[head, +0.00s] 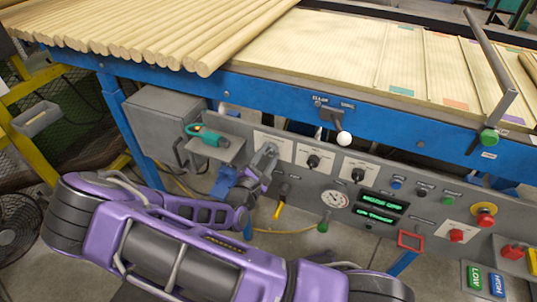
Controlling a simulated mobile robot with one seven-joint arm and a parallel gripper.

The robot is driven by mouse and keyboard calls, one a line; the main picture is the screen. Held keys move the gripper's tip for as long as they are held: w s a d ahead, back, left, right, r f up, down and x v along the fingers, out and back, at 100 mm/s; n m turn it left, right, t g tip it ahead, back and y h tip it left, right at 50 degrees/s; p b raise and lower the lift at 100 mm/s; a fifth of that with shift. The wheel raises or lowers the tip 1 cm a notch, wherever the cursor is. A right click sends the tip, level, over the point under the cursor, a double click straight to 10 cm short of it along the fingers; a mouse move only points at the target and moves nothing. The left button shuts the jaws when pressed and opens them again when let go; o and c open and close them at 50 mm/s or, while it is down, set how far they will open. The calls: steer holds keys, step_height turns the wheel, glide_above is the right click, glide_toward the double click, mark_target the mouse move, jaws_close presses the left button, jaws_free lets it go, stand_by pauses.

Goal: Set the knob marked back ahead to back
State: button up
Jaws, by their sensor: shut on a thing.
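My gripper (268,152) is at the left end of the grey control panel, in front of a white label plate (260,137). It is shut on the knob there, which its fingers mostly hide. The lettering on this plate is too small or covered to read, and the way the knob points cannot be told. Two black knobs on white plates are free to the right, a nearer one (313,161) and a farther one (358,174). Their markings cannot be read either.
A gauge (335,199), green displays (380,200) and red buttons (456,235) fill the panel further right. A white-ended lever (343,138) sticks out above. A shelf with a teal tool (207,136) is left of my gripper. Wooden rods (150,30) lie on the blue-framed table (250,85).

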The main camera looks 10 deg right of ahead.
jaws_close()
steer(key=shift+p, duration=0.35)
steer(key=shift+r+n+p, duration=0.15)
steer(key=shift+n+p, duration=0.4)
steer(key=shift+n, duration=0.15)
steer(key=n+p, duration=0.5)
steer(key=n, duration=0.1)
steer(key=shift+a+n, duration=0.1)
steer(key=shift+n, duration=0.3)
steer(key=shift+n+p, duration=0.65)
steer(key=shift+n, duration=1.25)
